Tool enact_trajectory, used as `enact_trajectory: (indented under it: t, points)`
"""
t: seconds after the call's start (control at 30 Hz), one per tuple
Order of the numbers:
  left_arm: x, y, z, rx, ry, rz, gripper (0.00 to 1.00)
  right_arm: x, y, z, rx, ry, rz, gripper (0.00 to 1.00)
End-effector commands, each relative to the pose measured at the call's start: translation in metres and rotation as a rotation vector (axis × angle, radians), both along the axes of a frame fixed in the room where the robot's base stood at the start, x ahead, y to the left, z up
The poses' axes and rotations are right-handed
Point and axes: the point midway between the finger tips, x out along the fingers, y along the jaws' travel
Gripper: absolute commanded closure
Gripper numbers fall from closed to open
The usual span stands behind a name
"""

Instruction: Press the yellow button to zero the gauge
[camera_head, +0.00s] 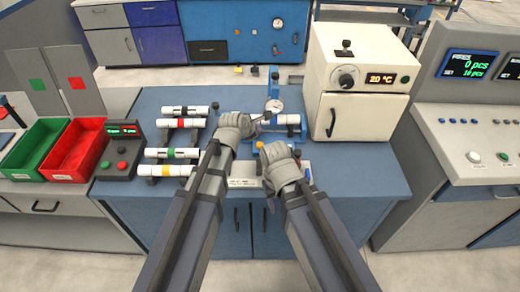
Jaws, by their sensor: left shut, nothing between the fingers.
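A round dial gauge (275,106) stands on a blue fixture (275,84) at the middle of the bench. A white pipe (289,119) lies under it. My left gripper (266,115) is shut and empty, with its tip close to the left side of the gauge; I cannot tell whether it touches anything. My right gripper (262,146) is low in front of the fixture, and its fingers are too unclear to tell open from shut. No yellow button shows clearly near the gauge; the grippers hide part of the fixture.
Several white pipes with coloured bands, such as the red one (181,123), lie on racks at left. Green (36,147) and red (76,149) bins stand further left beside a button box (122,150). A white oven (356,87) stands right of the gauge.

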Motion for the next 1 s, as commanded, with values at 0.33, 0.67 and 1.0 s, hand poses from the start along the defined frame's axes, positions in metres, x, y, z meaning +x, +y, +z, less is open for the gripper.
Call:
enact_trajectory:
  t: [0.33,0.67,1.0]
  points:
    - [0.000,0.000,-0.044,0.000,0.000,0.000,1.00,0.000,0.000,-0.044,0.000,0.000,0.000,0.50]
    - [0.000,0.000,-0.044,0.000,0.000,0.000,1.00,0.000,0.000,-0.044,0.000,0.000,0.000,0.50]
    - [0.000,0.000,-0.044,0.000,0.000,0.000,1.00,0.000,0.000,-0.044,0.000,0.000,0.000,0.50]
